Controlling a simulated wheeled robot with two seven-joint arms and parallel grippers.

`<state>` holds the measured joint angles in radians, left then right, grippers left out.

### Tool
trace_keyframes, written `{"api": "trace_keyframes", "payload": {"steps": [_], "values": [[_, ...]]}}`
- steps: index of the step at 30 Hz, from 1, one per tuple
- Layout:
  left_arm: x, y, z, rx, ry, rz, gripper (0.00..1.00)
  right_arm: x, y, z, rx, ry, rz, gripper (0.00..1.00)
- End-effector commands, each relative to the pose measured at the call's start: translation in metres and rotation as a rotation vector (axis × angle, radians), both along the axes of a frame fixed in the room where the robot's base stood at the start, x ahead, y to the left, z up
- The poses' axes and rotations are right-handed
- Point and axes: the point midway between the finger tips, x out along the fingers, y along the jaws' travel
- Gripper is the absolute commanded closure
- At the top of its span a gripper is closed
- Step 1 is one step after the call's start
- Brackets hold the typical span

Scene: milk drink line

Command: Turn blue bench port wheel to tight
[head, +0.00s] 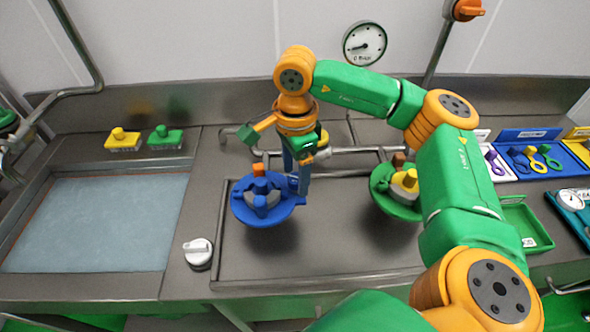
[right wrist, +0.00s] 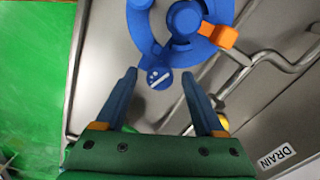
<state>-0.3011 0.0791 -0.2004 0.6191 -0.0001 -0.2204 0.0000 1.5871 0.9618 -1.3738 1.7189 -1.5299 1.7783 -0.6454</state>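The blue bench port wheel (head: 249,211) sits low on the steel bench, left of centre, with a raised blue hub and an orange piece (head: 259,169) at its back. In the right wrist view the blue wheel (right wrist: 140,31) is ahead, and its round tab with a white mark (right wrist: 159,79) lies between and just beyond my fingertips. My right gripper (head: 298,182) reaches down at the wheel's right edge. Its two fingers stand apart in the wrist view (right wrist: 158,88), with nothing held. Contact with the tab cannot be told. My left gripper is not in view.
A green port wheel (head: 382,199) with a yellow hub sits to the right. Pipes (head: 345,152) run behind both wheels. A white knob (head: 198,252) stands at front left. A round gauge (head: 364,43) hangs on the wall. Bare steel lies in front of the wheels.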

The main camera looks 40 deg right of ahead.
Motion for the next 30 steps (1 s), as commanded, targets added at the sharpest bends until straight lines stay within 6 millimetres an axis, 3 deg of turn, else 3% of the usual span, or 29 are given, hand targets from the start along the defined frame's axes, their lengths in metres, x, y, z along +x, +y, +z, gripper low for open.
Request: {"api": "trace_keyframes", "payload": {"steps": [1,6,8,20,30], "values": [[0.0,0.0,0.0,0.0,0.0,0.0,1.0,0.0,0.0,0.0,0.0,0.0,0.0,0.43],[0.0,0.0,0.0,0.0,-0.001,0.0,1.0,0.0,0.0,0.0,0.001,0.0,0.0,0.88],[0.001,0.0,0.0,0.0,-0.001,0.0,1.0,0.0,0.0,0.0,0.001,0.0,0.0,1.0],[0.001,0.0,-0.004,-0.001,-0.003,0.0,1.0,0.0,0.0,-0.001,0.001,-0.001,-0.074,1.0],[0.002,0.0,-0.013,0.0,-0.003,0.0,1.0,0.001,0.0,-0.001,0.0,0.0,-0.353,1.0]]}}
